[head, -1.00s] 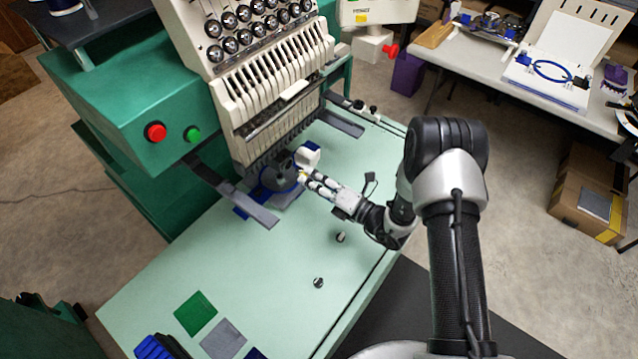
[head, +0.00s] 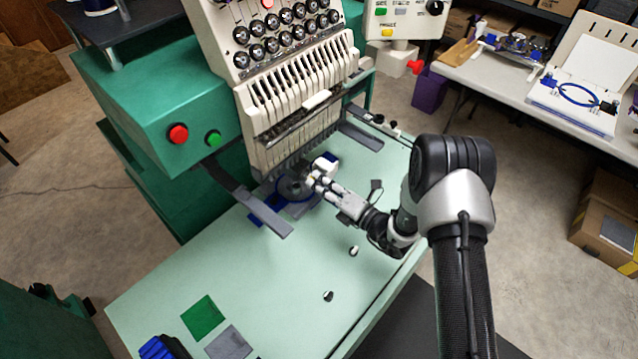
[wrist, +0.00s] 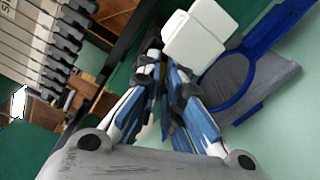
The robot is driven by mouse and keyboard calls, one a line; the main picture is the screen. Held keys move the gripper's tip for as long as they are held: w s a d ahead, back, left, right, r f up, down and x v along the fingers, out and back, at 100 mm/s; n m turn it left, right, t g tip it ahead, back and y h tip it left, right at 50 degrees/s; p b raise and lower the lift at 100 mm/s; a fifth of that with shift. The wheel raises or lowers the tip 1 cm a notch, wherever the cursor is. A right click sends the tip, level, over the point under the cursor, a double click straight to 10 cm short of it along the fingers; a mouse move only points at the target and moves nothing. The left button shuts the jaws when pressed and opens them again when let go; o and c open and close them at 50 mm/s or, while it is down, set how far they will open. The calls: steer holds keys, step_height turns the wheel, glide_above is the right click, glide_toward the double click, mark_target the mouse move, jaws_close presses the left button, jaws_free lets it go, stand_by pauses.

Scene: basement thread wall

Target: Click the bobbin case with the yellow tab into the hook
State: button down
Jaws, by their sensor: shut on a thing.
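My gripper (head: 314,181) is at the hook area under the sewing head of the green machine. Its fingers also show in the wrist view (wrist: 166,78), closed in on something small that they mostly hide. A tiny yellow spot at the fingertips in the head view fits the bobbin case with the yellow tab (head: 313,178).
A white block (wrist: 195,40) stands close to the fingertips, with a blue ring (wrist: 240,85) beside it. Two small bobbin-like pieces, one nearer the gripper (head: 353,251) and one farther (head: 328,296), lie on the pale green table (head: 260,290). Green (head: 202,317) and grey patches lie at front left.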

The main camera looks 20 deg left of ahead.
steer(key=shift+a, duration=0.25)
steer(key=shift+w+a, duration=0.2)
steer(key=shift+a, duration=0.05)
steer(key=c, duration=1.7)
jaws_free()
